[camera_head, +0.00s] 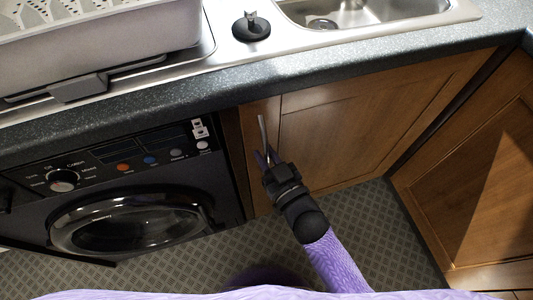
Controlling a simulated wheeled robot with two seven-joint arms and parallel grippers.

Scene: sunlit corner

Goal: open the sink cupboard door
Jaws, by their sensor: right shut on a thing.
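The sink cupboard door (350,130) is a brown wooden panel under the worktop, below the sink. Its upright metal handle (263,130) is near the door's left edge. My right gripper (267,158) comes up from below and is shut on the lower part of the handle. The gripper's body hides the handle's lower end and part of the door's left stile. Dark strips show along the door's left and right edges; I cannot tell whether it stands slightly ajar. My left gripper is not in view.
A black washing machine (130,222) is just left of the door. Another wooden cupboard (490,180) stands at an angle on the right. The dark worktop (200,95) overhangs above. Patterned floor (380,225) in front of the door is clear.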

